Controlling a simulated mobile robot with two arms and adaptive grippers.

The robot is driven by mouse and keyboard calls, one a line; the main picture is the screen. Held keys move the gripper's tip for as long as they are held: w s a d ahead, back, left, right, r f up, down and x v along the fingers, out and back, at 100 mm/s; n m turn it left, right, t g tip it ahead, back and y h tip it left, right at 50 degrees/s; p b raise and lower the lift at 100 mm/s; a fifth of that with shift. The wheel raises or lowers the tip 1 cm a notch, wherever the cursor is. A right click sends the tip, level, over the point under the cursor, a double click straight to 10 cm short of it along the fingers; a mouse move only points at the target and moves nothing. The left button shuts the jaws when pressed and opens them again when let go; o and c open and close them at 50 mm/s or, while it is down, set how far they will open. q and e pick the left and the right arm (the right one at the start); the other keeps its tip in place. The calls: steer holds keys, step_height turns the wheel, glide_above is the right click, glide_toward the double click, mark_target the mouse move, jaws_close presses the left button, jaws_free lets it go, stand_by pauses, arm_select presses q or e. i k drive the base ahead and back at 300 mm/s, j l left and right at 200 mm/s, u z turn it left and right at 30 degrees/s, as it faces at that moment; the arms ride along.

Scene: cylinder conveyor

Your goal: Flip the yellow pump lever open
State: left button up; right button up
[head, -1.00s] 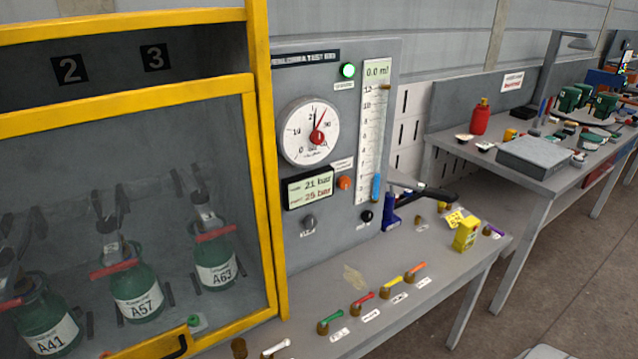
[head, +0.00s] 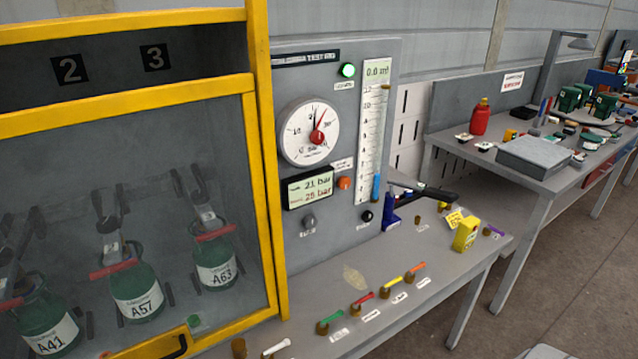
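The yellow lever (head: 393,281) is a small bar on a brass-coloured fitting on the front part of the grey bench (head: 330,270). It stands in a row with a white lever (head: 275,347), a green lever (head: 332,316), a red lever (head: 363,298) and an orange lever (head: 416,267). The yellow lever lies between the red and the orange ones and points the same slanted way, up to the right. Small white labels lie in front of the levers. Neither of my grippers is in view.
A yellow-framed cabinet (head: 262,150) with green bottles stands at the left. Behind the levers rises a grey panel with a gauge (head: 310,132) and a display (head: 308,187). A blue hand pump (head: 391,212) and a yellow container (head: 466,235) stand on the bench. Floor is clear at right.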

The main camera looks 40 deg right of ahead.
mark_target(399, 278)
steer(key=k+z, duration=0.1)
steer(key=z, duration=1.55)
